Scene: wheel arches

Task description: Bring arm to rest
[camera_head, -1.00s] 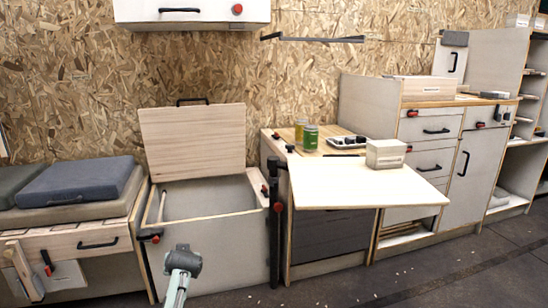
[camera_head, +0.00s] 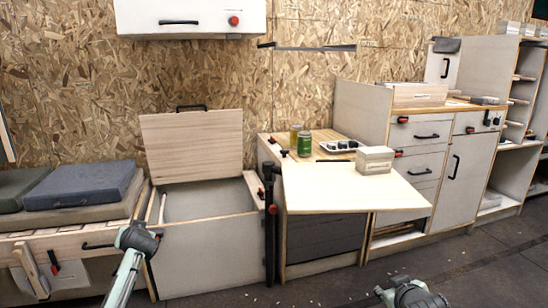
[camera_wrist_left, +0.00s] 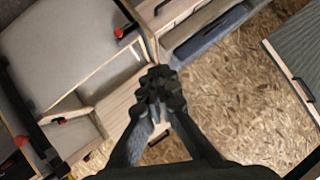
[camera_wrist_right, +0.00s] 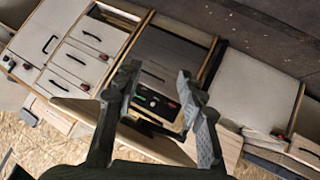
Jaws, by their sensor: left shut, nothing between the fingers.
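My left arm comes in at the lower left of the head view, in front of the open chest. In the left wrist view my left gripper (camera_wrist_left: 160,80) is shut, its fingertips together with nothing between them. My right gripper (camera_head: 412,294) shows at the bottom right of the head view, over the dark floor. In the right wrist view my right gripper (camera_wrist_right: 160,80) has its fingers spread wide apart. The gap between them is empty, and cabinet fronts show beyond it.
The open chest (camera_head: 208,250) has its lid (camera_head: 192,145) raised. A fold-out tabletop (camera_head: 350,190) juts forward, with a light box (camera_head: 375,160) on it. A green can (camera_head: 304,143) stands behind. Cushions (camera_head: 80,187) lie at the left. The floor (camera_head: 480,265) at the right is clear.

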